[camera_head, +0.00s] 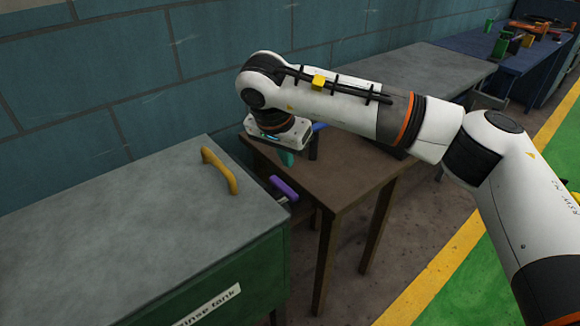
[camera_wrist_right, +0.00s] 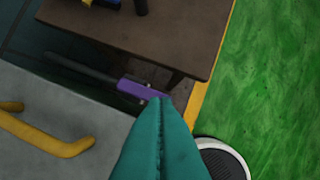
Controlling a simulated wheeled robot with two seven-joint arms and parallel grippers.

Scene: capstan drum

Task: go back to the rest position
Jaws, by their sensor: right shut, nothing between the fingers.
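My right arm reaches in from the right in the head view. Its gripper (camera_head: 286,158) points down near the back left corner of the brown table (camera_head: 350,165). In the right wrist view, the teal fingers (camera_wrist_right: 160,105) are pressed together with nothing between them. A purple handle (camera_head: 284,188) shows below the gripper, beside the table's left edge. In the right wrist view the purple handle (camera_wrist_right: 143,90) is beyond the fingertips, joined to a dark bar. The gripper appears apart from it. My left gripper is not in view.
A rinse tank with a grey lid (camera_head: 120,240) and yellow handle (camera_head: 219,170) stands at left. A blue item (camera_head: 319,127) on the brown table is partly hidden by my arm. A grey table (camera_head: 430,70) and a cluttered blue bench (camera_head: 505,60) stand behind. Green floor is clear.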

